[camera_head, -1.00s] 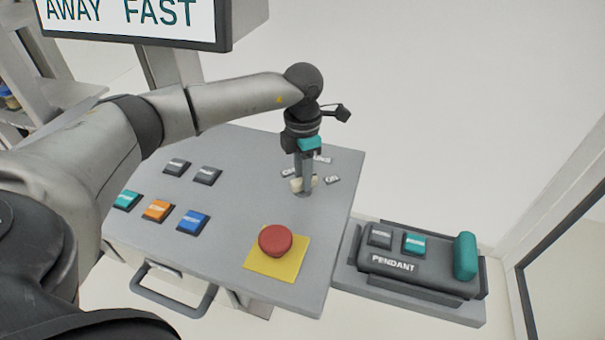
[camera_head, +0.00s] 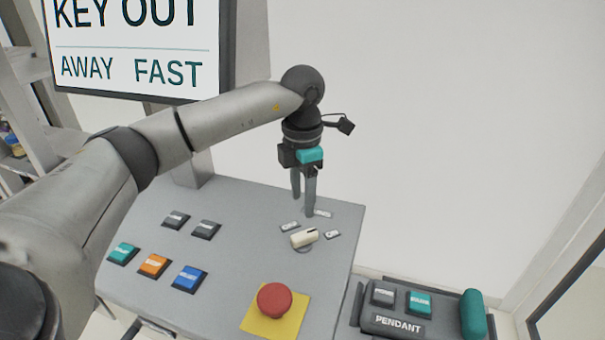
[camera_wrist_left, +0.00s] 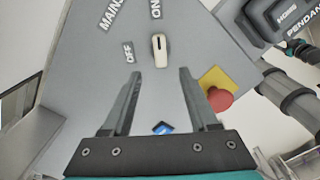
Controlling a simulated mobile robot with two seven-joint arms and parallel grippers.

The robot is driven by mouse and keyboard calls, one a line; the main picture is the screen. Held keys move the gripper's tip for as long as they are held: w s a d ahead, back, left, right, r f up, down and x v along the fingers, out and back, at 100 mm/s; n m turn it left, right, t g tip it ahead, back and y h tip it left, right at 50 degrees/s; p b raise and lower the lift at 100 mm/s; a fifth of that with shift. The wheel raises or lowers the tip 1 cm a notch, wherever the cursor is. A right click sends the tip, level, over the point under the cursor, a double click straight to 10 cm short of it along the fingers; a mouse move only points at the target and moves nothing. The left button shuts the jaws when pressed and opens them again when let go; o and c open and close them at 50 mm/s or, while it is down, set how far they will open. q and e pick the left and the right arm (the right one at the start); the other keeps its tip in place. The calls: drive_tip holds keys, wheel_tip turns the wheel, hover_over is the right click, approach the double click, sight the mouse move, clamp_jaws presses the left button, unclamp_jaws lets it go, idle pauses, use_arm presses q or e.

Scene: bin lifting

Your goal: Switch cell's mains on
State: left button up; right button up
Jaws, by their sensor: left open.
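The mains switch is a cream rotary knob (camera_head: 304,238) on the grey console, also in the left wrist view (camera_wrist_left: 160,50). In that view its dark-marked end points toward the ON label (camera_wrist_left: 156,10); the OFF label (camera_wrist_left: 128,52) lies to its left and the MAINS label (camera_wrist_left: 110,14) at upper left. My left gripper (camera_head: 303,204) is open and empty, its fingertips just behind and above the knob in the head view. In the wrist view the knob lies beyond the gap between the fingertips (camera_wrist_left: 160,73), clear of both. My right gripper is not in view.
On the console (camera_head: 235,270) are a red mushroom button (camera_head: 274,300) on a yellow plate and several coloured push buttons, including a blue one (camera_head: 189,278). A pendant (camera_head: 398,325) sits to the right. A screen (camera_head: 135,45) reading "KEY OUT" stands at the back left.

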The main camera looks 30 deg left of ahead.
use_arm(q)
wheel_tip(320, 180, up, 6)
drive_tip(key=shift+f, duration=0.1)
idle(0.6)
